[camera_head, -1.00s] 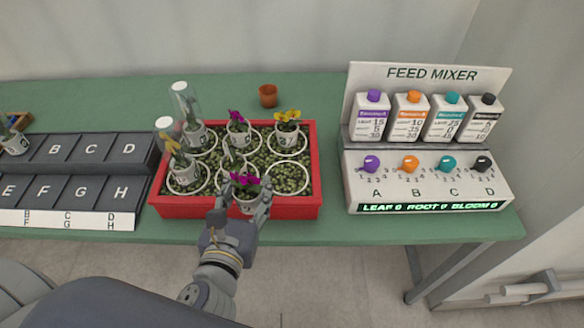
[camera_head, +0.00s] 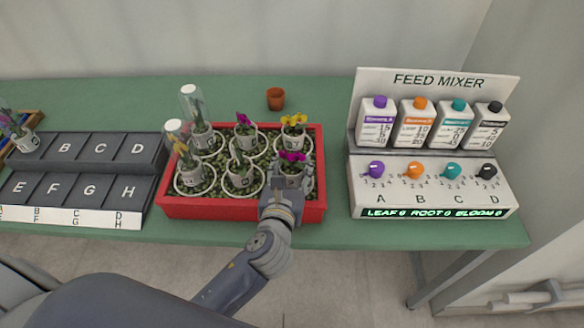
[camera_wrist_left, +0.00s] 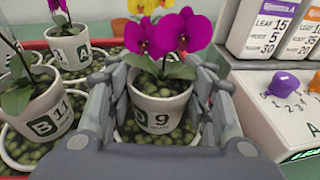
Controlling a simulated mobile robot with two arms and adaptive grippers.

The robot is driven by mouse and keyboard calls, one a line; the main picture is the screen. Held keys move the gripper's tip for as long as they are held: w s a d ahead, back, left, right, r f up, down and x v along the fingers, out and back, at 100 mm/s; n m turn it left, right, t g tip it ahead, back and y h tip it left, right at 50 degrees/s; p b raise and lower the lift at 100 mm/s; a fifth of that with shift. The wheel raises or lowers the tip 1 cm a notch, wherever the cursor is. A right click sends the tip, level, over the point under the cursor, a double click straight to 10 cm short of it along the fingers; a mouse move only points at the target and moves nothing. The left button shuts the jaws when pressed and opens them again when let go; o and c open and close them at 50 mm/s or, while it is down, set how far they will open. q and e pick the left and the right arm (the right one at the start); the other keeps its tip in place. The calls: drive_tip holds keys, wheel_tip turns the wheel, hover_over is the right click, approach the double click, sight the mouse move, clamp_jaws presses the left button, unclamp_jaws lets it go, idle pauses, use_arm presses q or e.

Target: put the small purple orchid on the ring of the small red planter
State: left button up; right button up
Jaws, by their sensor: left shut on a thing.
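The purple orchid (camera_head: 291,157) stands upright in a small white pot. In the left wrist view the pot (camera_wrist_left: 160,110) shows a green label and a 9, with two magenta blooms above it. My left gripper (camera_head: 290,182) is shut on this pot, fingers on both sides. It holds the pot at the front right ring of the red planter (camera_head: 190,209). Part of that ring (camera_wrist_left: 130,135) shows around the pot's lower part; I cannot tell whether the pot rests on the bed or hangs just above. My right gripper is not in view.
Other potted orchids stand in the planter, including a yellow one (camera_head: 293,130) behind and pot 11 (camera_wrist_left: 48,115) close on the left. The feed mixer (camera_head: 435,195) stands to the right, a lettered tray (camera_head: 90,170) to the left, and an empty terracotta pot (camera_head: 275,99) behind.

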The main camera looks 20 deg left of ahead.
use_arm(q)
drive_tip(key=shift+f, duration=0.15)
drive_tip(key=o, duration=1.1)
drive_tip(key=shift+c, duration=0.2)
drive_tip(key=shift+o, duration=0.6)
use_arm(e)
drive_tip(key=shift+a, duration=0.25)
use_arm(q)
drive_tip(key=shift+r, duration=0.2)
drive_tip(key=shift+s, duration=0.35)
drive_tip(key=b+v, duration=0.1)
drive_tip(key=v, duration=1)
drive_tip(key=shift+s, duration=0.2)
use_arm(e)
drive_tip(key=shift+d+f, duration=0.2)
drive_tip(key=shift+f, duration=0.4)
